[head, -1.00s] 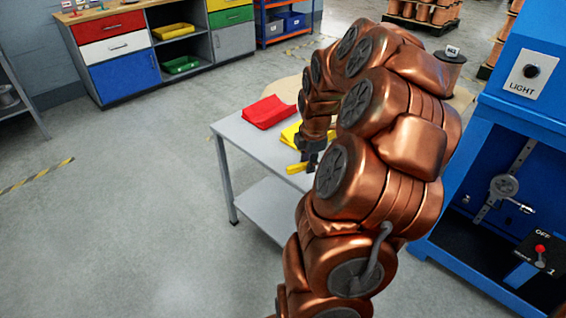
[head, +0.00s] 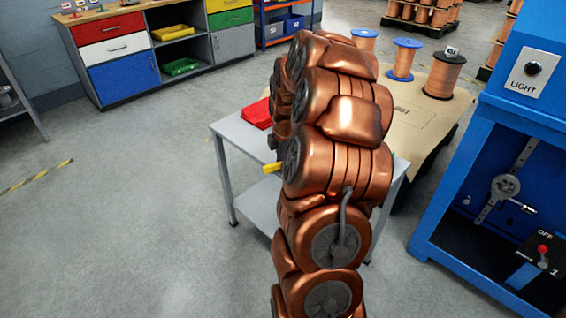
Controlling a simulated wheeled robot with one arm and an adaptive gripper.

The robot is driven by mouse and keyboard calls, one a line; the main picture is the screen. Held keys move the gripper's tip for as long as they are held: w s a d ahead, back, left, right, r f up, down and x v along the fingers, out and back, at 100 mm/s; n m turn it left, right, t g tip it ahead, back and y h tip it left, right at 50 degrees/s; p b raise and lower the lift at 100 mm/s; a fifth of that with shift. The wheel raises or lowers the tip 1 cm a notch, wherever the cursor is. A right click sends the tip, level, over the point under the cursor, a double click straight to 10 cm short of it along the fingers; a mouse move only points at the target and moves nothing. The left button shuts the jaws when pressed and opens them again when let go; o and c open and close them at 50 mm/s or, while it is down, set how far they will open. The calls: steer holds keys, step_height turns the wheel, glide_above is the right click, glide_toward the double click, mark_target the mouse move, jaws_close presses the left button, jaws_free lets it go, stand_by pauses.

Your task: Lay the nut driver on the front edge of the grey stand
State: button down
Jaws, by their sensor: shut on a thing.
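The grey stand (head: 236,138) is a light grey table with a lower shelf, in the middle of the head view; my arm hides much of its top. A yellow piece (head: 272,166), which looks like the nut driver's handle, sticks out to the left from behind my arm, in front of the stand's top. The rest of the nut driver is hidden. My gripper (head: 272,143) is almost wholly hidden behind my arm, with only a dark bit showing; it is shut on the nut driver. I cannot tell whether the nut driver touches the stand.
A red tray (head: 257,113) lies on the stand's top. Behind are a cardboard-coloured surface (head: 425,122) and copper wire spools (head: 444,76). A blue machine (head: 482,150) stands at the right. Drawer cabinets (head: 122,73) are at the back left. The floor at left is clear.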

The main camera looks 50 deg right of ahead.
steer(key=shift+f, duration=0.15)
steer(key=c, duration=0.9)
jaws_free()
steer(key=shift+c, duration=0.2)
step_height(320, 180, up, 12)
steer(key=s+p, duration=0.2)
steer(key=s+a+m+g+y, duration=0.1)
steer(key=s+a+m, duration=0.2)
steer(key=a, duration=0.9)
steer(key=s+a+m+g, duration=0.1)
steer(key=s+a+m, duration=0.15)
steer(key=a, duration=0.95)
steer(key=s+a+f+m+g, duration=0.1)
steer(key=s+a+m, duration=0.3)
steer(key=s, duration=0.4)
steer(key=s+a+f+m+g, duration=0.1)
steer(key=s+a+m, duration=0.2)
steer(key=s+a, duration=0.3)
steer(key=s, duration=0.3)
steer(key=shift+a+f+m, duration=0.35)
